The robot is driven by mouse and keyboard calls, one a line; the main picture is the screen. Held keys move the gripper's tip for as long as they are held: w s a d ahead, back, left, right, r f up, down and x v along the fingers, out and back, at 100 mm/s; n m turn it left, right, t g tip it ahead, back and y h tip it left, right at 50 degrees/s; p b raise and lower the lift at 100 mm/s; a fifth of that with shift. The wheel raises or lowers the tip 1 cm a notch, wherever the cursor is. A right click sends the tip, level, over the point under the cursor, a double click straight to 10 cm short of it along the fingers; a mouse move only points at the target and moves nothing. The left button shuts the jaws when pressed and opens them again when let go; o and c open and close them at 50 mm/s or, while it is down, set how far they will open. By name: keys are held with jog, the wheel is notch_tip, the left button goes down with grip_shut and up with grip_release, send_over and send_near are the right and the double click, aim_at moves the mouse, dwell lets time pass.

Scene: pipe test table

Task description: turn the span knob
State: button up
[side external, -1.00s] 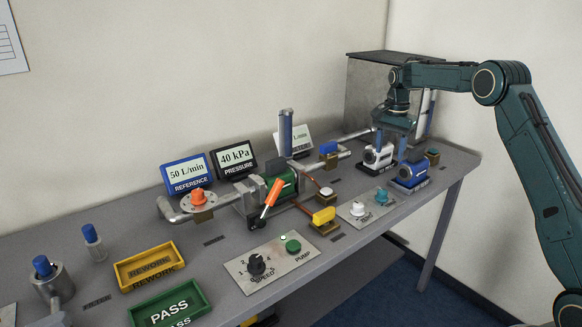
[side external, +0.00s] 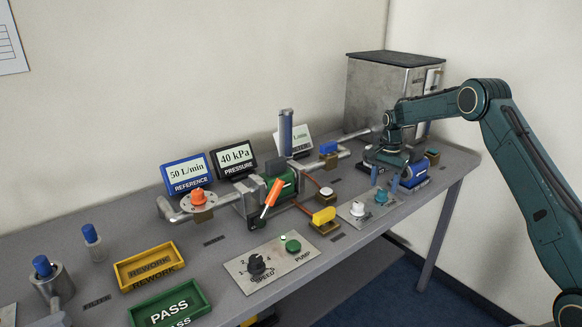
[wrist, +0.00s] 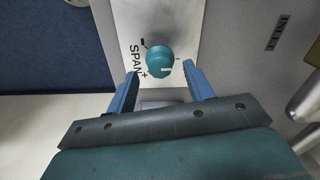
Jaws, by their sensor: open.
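The span knob is a teal round knob with a white mark. It sits on a light panel beside the printed word SPAN in the wrist view (wrist: 157,61) and on the small panel at the right of the table in the side view (side external: 381,198). My gripper (side external: 384,186) is open and empty, pointing down just above the knob. In the wrist view its two blue fingertips (wrist: 163,76) are apart, one toward each side of the knob. I see no contact, and the exact height gap is hard to judge.
A white knob (side external: 357,208) stands on the same panel, left of the span knob. A blue-bodied meter (side external: 418,173) is close on the right. The table's front edge is near the panel.

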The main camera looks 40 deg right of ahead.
jog(key=shift+f, duration=1)
jog(key=shift+c, duration=0.2)
jog(key=c, duration=0.9)
jog(key=shift+c, duration=0.2)
